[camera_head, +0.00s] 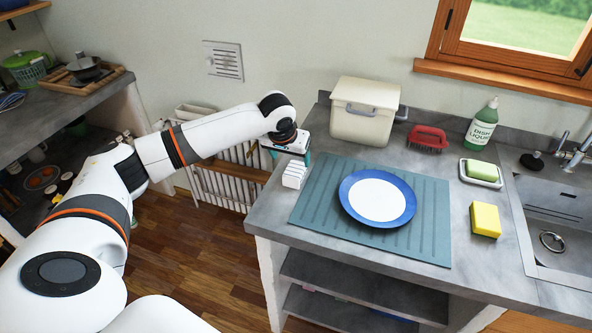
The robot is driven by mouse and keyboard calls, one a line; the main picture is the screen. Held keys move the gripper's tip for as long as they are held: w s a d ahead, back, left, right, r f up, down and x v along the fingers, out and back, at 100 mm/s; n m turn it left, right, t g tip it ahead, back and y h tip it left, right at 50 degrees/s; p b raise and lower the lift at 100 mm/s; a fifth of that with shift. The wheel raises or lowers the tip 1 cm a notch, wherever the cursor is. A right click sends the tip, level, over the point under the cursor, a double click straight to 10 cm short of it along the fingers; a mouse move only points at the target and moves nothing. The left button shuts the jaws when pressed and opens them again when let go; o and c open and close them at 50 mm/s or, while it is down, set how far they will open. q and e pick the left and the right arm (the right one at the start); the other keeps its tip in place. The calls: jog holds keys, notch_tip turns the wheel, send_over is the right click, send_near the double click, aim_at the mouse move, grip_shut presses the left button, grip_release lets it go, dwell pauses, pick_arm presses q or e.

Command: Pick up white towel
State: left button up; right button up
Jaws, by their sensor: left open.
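My left gripper (293,174) is at the left edge of the counter, beside the teal mat. It points down, and its white finger parts look apart, with nothing clearly held. No white towel stands out clearly. Pale material (196,113) lies at the top of a white slatted rack (228,178) against the wall, left of the counter; I cannot tell whether it is cloth. My left arm hides part of the rack. My right gripper is out of view.
A blue-rimmed plate (378,198) lies on the teal mat (432,230). Behind are a cream bin (365,112) and red brush (428,138). A soap bottle (482,124), green soap on a dish (481,172), yellow sponge (486,219) and sink (555,215) are right.

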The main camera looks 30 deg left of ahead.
aim_at(295, 169)
pick_arm(q)
jog(key=x, duration=0.2)
jog(key=shift+w+f, duration=0.25)
jog(key=shift+w, duration=0.05)
jog(key=shift+p+x, duration=0.65)
jog(key=shift+x, duration=1.7)
jog(key=shift+w+f, duration=0.1)
jog(key=shift+f, duration=0.35)
jog(key=shift+c, duration=0.3)
jog(key=c, duration=1)
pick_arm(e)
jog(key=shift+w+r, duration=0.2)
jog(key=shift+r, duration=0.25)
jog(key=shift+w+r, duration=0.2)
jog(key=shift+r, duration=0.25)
pick_arm(q)
jog(key=shift+r, duration=0.1)
